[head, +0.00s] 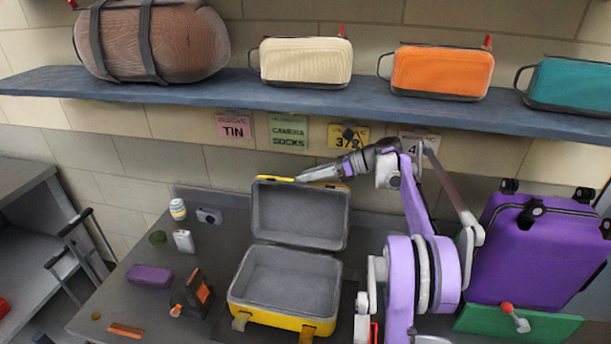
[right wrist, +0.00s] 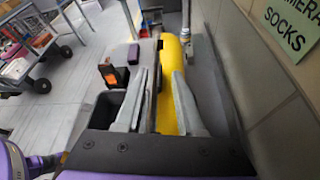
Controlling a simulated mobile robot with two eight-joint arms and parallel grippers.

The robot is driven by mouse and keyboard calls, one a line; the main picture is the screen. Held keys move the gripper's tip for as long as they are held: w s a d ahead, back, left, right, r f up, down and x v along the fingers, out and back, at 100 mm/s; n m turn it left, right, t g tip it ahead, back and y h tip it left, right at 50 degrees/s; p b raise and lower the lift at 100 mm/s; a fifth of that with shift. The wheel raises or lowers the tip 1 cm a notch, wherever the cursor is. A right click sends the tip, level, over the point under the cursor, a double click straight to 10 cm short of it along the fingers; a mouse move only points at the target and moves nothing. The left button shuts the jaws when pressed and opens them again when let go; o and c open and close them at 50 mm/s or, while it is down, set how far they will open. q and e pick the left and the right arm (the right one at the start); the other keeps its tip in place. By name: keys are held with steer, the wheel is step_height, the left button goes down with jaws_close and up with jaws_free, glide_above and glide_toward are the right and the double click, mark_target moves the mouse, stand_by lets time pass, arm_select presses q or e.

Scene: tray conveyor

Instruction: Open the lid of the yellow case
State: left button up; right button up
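The yellow case (head: 278,316) lies on the dark table with its grey inside showing and empty. Its lid (head: 300,215) stands raised, roughly upright, at the back of the base. My right gripper (head: 305,177) is at the top edge of the lid, coming in from the right. In the right wrist view, the fingers of my right gripper (right wrist: 165,75) are apart, with the yellow outer side of the lid (right wrist: 172,60) showing between and beyond them. Whether a finger touches the lid I cannot tell. My left gripper is not in view.
A purple suitcase (head: 535,255) stands at the right. A purple pouch (head: 150,276), a black-and-orange item (head: 195,297) and small bottles lie left of the case. A shelf (head: 270,97) with bags runs above, and the wall is close behind the lid.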

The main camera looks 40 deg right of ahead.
steer(key=shift+w+a+f, duration=0.25)
steer(key=shift+w+a, duration=0.2)
jaws_close()
stand_by(1.2)
